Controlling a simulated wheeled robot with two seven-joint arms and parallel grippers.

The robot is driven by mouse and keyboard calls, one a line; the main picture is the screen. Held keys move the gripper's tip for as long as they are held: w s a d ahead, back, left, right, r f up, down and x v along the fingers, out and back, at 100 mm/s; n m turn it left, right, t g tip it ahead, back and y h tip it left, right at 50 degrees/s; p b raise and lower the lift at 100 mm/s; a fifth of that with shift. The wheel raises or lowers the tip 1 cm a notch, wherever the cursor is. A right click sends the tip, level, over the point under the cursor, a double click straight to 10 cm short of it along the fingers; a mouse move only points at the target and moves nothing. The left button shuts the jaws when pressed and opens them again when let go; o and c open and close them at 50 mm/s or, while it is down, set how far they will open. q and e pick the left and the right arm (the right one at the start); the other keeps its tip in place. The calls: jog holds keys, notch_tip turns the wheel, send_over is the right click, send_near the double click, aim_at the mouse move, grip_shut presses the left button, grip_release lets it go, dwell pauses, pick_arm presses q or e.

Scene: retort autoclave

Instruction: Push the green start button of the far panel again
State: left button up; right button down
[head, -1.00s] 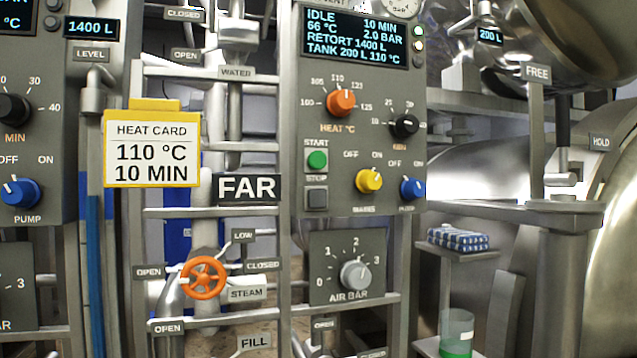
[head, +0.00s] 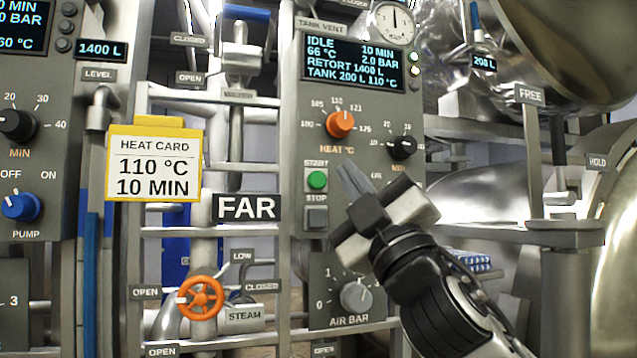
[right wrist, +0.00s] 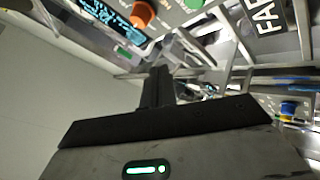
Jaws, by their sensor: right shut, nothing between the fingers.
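The far panel (head: 292,235) stands in the middle of the head view, beside a sign reading FAR (head: 246,207). Its round green start button (head: 317,180) sits under the label START, above the grey stop button (head: 317,217). My right gripper (head: 347,172) is shut and empty, its fingertips just right of the green button in the picture. I cannot tell the gap in depth. The green button also shows at the top of the right wrist view (right wrist: 194,4), apart from my fingers. My left gripper is not in view.
The display (head: 354,65) reads IDLE, 66 °C, 2.0 BAR. The orange heat knob (head: 340,124) and a black knob (head: 402,148) stick out above the gripper. The air knob (head: 356,294) is below. A heat card (head: 154,165) and an orange steam wheel (head: 201,298) are at left.

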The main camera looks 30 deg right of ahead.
send_near(318, 174)
jog(key=shift+w+a+r, duration=0.1)
jog(key=shift+w+r, duration=0.4)
jog(key=shift+r, duration=0.35)
jog(key=shift+w+r, duration=0.45)
jog(key=shift+r, duration=0.35)
jog(key=shift+w+r, duration=0.5)
jog(key=shift+r, duration=0.35)
jog(key=shift+w, duration=0.15)
jog(key=shift+w, duration=0.25)
jog(key=shift+w+d, duration=0.25)
jog(key=shift+w, duration=0.4)
dwell(1.2)
jog(key=shift+s, duration=0.1)
jog(key=shift+s+a, duration=0.25)
jog(key=shift+s, duration=0.7)
jog(key=shift+s+a, duration=0.2)
jog(key=shift+s, duration=0.6)
jog(key=shift+s+a, duration=0.2)
jog(key=shift+s, duration=0.6)
jog(key=shift+s+a, duration=0.2)
jog(key=shift+s, duration=0.6)
